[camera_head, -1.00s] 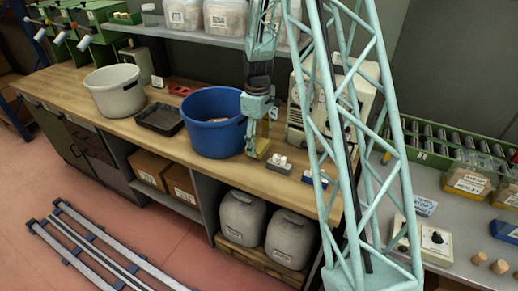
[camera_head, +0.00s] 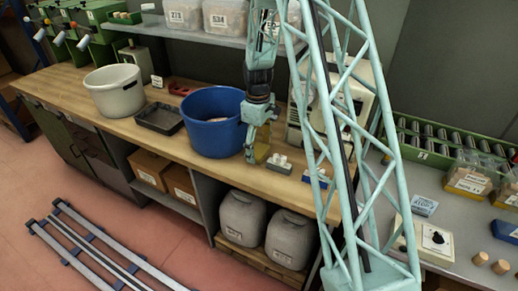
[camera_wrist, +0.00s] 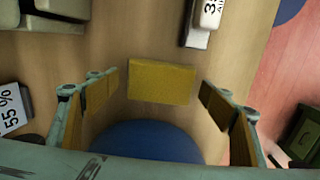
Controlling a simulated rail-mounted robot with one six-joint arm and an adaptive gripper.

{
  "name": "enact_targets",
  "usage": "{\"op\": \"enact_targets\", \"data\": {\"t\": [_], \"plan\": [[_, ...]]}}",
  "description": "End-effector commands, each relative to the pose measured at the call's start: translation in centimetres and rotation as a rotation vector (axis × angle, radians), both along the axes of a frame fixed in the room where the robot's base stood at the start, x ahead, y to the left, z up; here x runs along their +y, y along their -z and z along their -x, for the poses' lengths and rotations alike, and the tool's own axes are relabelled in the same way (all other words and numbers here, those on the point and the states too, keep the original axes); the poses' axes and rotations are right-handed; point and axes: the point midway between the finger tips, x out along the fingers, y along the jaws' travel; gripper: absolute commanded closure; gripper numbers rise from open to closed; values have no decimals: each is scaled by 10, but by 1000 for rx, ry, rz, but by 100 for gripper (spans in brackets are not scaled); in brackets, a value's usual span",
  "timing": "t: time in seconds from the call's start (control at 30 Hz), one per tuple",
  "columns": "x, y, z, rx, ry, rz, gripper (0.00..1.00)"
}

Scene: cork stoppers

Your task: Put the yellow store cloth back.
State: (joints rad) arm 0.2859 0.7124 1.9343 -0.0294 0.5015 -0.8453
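The yellow cloth (camera_wrist: 161,82) shows in the wrist view as a folded, block-like yellow piece on the wooden bench. My gripper (camera_wrist: 158,97) is open, with one finger pad at each side of the cloth in the picture and gaps between. No contact shows. In the head view my gripper (camera_head: 257,148) points down at the bench, just right of the blue tub (camera_head: 214,142). There the cloth is mostly hidden by the fingers and hard to tell from their yellowish pads. The blue tub also shows at the bottom of the wrist view (camera_wrist: 145,140).
A small white labelled block (camera_head: 279,161) and a blue one (camera_head: 316,178) stand right of my gripper. A black tray (camera_head: 160,118) and a whitish tub (camera_head: 115,92) stand to the left. A shelf with clear bins (camera_head: 224,16) hangs behind, and a beige machine (camera_head: 298,122) stands at right.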

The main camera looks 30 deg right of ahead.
Motion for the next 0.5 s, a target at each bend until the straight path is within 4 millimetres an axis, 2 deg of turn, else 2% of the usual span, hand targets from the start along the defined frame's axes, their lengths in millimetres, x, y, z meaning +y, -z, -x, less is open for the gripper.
{"op": "enact_targets", "data": {"t": [0.5], "plan": [[0,-4,0,0,0,0,24]]}}
